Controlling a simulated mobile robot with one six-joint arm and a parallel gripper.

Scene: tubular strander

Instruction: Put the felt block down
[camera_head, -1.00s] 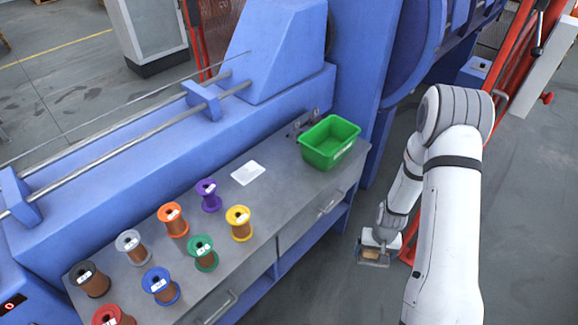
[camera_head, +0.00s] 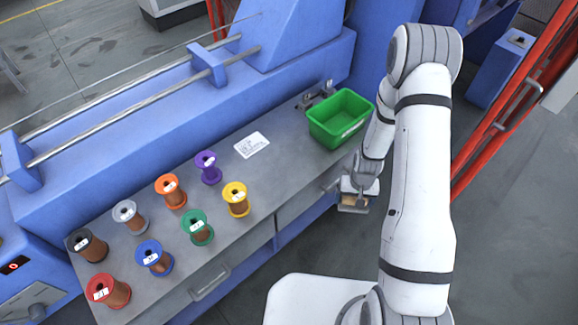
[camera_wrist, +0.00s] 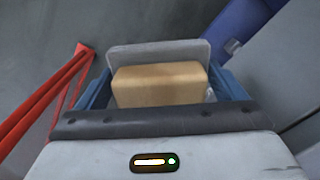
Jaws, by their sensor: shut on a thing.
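The felt block (camera_wrist: 160,85) is tan and box-shaped, held between the jaws of my gripper (camera_wrist: 158,88) in the wrist view. In the head view my gripper (camera_head: 354,203) hangs low off the front right edge of the grey workbench (camera_head: 262,192), with the tan felt block (camera_head: 352,201) just showing at its tip. The block is in the air, apart from the bench. My gripper is shut on it.
A green bin (camera_head: 340,118) stands at the bench's right end, near my gripper. A white label card (camera_head: 251,145) lies left of it, and several coloured spools (camera_head: 196,228) stand further left. Red railings (camera_head: 508,110) rise at the right. Bare bench lies between card and front edge.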

